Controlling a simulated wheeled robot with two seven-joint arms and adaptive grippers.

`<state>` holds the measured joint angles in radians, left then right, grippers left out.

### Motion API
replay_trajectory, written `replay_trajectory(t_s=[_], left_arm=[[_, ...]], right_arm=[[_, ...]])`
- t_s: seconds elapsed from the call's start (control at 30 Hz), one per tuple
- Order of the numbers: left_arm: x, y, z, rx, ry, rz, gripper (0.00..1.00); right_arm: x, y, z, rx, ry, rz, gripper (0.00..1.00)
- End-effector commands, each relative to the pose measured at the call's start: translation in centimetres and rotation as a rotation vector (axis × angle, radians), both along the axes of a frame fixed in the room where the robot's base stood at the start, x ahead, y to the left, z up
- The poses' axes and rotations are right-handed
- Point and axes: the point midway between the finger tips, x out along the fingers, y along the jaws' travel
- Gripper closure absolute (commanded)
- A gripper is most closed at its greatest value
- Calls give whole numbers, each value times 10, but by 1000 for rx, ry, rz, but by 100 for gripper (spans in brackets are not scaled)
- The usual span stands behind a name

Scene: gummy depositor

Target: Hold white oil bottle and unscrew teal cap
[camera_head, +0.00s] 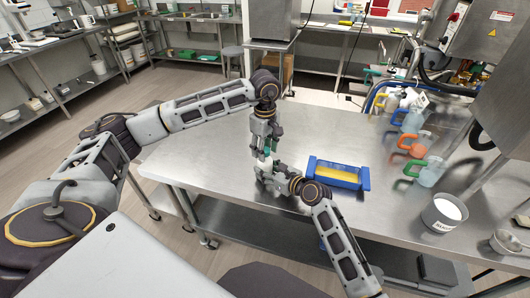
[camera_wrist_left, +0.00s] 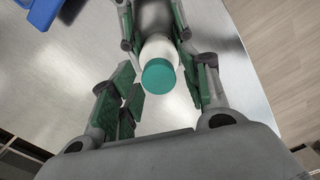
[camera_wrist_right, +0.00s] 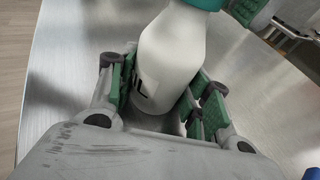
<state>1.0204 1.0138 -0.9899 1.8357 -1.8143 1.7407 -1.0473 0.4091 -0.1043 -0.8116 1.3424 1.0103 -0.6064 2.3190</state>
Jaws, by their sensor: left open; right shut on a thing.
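The white oil bottle (camera_wrist_right: 172,55) stands upright on the steel table, with a black mark on its side. My right gripper (camera_wrist_right: 165,95) is shut on its body, with green pads on both sides. The teal cap (camera_wrist_left: 158,75) sits on top of the bottle in the left wrist view. My left gripper (camera_wrist_left: 162,95) is open above the bottle, its fingers apart on either side of the cap. In the head view my left gripper (camera_head: 267,140) points down over the bottle and my right gripper (camera_head: 272,172) reaches it from the right. The grippers mostly hide the bottle there.
A blue tray with a yellow inside (camera_head: 338,174) lies on the steel table (camera_head: 230,165) right of the grippers. Jugs with green, red and orange handles (camera_head: 412,145) stand at the right, near a metal pot of white stuff (camera_head: 443,212). The table left of the bottle is clear.

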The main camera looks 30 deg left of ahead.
Motion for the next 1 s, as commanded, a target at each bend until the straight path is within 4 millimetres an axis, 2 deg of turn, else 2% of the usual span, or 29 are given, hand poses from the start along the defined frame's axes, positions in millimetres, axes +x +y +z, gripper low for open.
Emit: replay_trajectory(t_s=[0.17,0.63,1.0], left_arm=[[0,0,0,-1,0,-108,54],[1,0,0,-1,0,-108,54],[1,0,0,-1,0,-107,100]], right_arm=[[0,0,0,-1,0,0,100],[0,0,0,-1,0,0,100],[0,0,0,-1,0,0,100]])
